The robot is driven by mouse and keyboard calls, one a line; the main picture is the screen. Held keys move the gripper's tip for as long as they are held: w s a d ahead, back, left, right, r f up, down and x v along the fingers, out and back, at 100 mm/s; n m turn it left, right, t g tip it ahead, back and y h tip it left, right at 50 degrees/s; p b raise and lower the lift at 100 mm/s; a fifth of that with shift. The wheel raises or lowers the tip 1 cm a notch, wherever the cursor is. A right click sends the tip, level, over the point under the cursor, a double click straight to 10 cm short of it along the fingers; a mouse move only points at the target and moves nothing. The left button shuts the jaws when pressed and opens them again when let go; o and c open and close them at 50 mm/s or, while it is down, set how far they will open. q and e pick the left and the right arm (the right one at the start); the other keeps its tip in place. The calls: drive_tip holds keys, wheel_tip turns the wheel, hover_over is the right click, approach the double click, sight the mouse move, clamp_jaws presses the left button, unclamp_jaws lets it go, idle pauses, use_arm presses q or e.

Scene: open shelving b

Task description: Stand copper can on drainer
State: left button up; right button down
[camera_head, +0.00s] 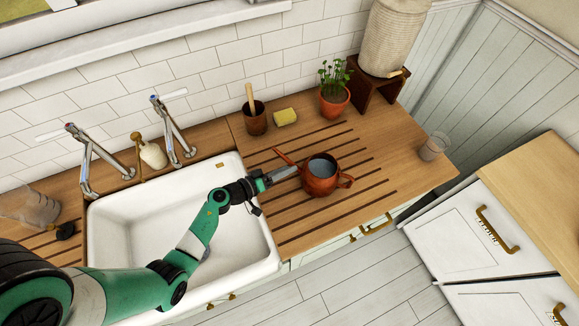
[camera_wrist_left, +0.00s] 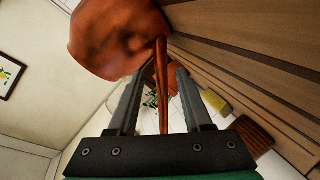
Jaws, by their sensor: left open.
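The copper can (camera_head: 322,184) is a watering can with a long thin spout and a side handle. It stands upright on the grooved wooden drainer (camera_head: 375,170) right of the sink, spout towards the upper left. My left gripper (camera_head: 291,171) is at the can's left side, by the spout, with its fingers open. In the left wrist view the can's round body (camera_wrist_left: 115,40) is at the top, and its spout runs between the two open fingers (camera_wrist_left: 161,75). I see gaps between spout and fingers. My right gripper is not in view.
The white sink (camera_head: 120,235) lies under my left arm. Behind the can are a dark pot with a wooden handle (camera_head: 255,122), a yellow sponge (camera_head: 285,117) and a potted plant (camera_head: 334,101). A glass (camera_head: 433,146) stands near the right edge. The drainer's right part is clear.

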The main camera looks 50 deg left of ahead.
use_arm(q)
drive_tip(key=p+v, duration=0.3)
drive_tip(key=v, duration=0.6)
drive_tip(key=shift+s+r, duration=0.15)
drive_tip(key=shift+s, duration=0.45)
